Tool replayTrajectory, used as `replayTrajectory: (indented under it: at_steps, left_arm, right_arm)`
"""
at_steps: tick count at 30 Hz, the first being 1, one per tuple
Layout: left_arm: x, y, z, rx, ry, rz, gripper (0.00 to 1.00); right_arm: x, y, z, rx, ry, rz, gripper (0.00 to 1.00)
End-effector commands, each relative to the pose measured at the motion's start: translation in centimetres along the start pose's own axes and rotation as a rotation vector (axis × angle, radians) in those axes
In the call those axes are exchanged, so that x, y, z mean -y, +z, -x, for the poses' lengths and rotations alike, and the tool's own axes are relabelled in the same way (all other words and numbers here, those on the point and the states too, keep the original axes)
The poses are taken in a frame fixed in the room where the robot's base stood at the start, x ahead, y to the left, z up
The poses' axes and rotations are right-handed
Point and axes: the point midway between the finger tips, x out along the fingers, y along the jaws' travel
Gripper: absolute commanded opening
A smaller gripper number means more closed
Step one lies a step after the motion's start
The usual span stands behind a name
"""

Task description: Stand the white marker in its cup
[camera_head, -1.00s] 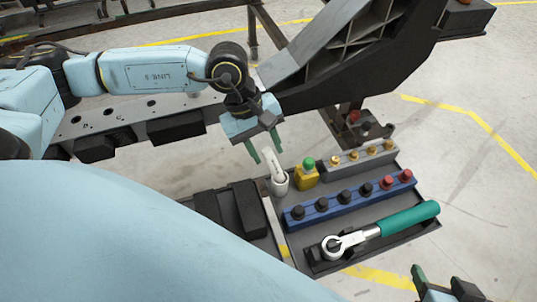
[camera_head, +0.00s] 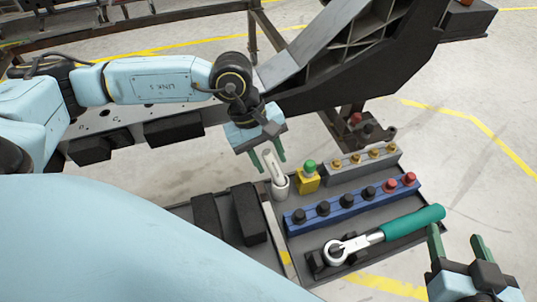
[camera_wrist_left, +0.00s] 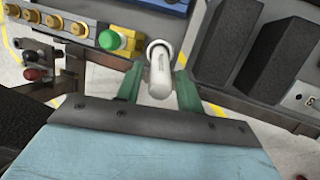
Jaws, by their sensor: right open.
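The white marker (camera_head: 271,163) stands in its small white cup (camera_head: 280,189) on the tray, its upper end leaning left in the head view. My left gripper (camera_head: 269,161) is above the cup with its green fingers spread. In the left wrist view the marker (camera_wrist_left: 159,78) lies between the two open fingers (camera_wrist_left: 158,88), with narrow gaps seeming to remain on both sides. The cup's rim (camera_wrist_left: 160,44) shows around the marker's far end. My right gripper (camera_head: 457,240) is open and empty at the lower right, near the green handle.
A yellow block with a green knob (camera_head: 308,178) stands close right of the cup. A blue rail (camera_head: 350,205), a grey rail (camera_head: 362,166) and a ratchet with green handle (camera_head: 412,223) lie further right. Black blocks (camera_head: 248,213) are left. A dark chassis beam (camera_head: 370,60) rises behind.

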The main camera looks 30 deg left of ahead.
Motion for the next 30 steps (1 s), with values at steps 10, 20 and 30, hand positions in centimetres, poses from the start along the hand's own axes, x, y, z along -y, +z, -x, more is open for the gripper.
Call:
replayTrajectory:
  at_steps: [10, 20, 30]
  left_arm:
    - [0.0, 0.0, 0.0, 0.0, 0.0, 0.0, 0.0]
    - [-0.4, 0.4, 1.5, 0.0, 0.002, -0.001, 0.0]
    - [-1.1, 1.1, 4.0, 0.0, 0.001, 0.0, 0.0]
  right_arm:
    - [0.0, 0.0, 0.0, 0.002, 0.0, 0.0, 0.59]
    - [0.0, -0.9, 0.3, 0.001, 0.001, 0.0, 0.59]
    - [0.0, -2.5, 0.8, 0.002, 0.001, 0.0, 0.59]
